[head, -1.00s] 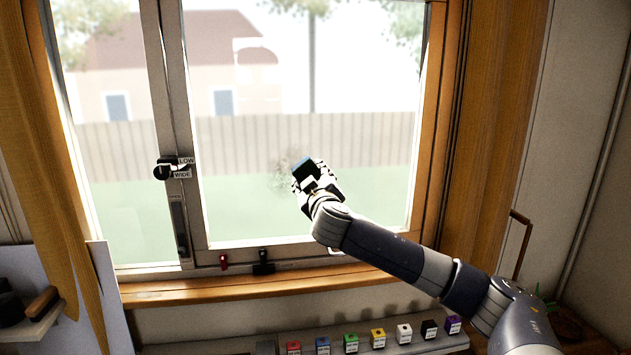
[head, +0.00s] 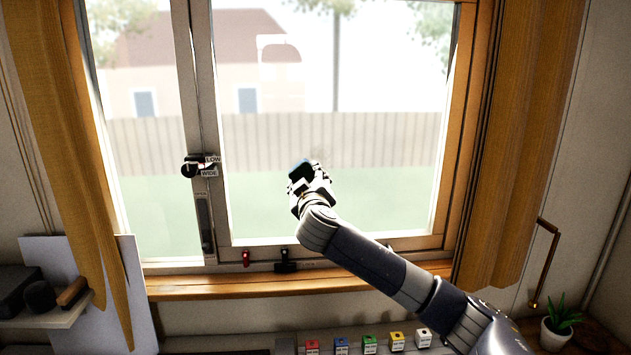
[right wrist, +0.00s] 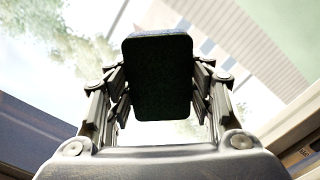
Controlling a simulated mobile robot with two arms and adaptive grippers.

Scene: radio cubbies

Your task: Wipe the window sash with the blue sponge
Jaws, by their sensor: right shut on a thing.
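The window sash (head: 345,243) has a light frame around a large pane (head: 390,200). A faint grey smudge (head: 321,152) shows on the pane just above my right gripper. My right gripper (head: 308,180) is raised in front of the lower middle of the pane and is shut on the sponge (head: 302,168), which looks dark with a blue upper edge. In the right wrist view the sponge (right wrist: 158,78) is a dark block between the fingers. Whether it touches the glass cannot be told. My left gripper is not in view.
A latch (head: 193,166) with labels sits on the left upright. A red clip (head: 246,258) and a black one (head: 285,262) are on the lower frame. Curtains (head: 520,140) hang at both sides. Several coloured boxes (head: 369,344) stand below; a potted plant (head: 560,322) is at right.

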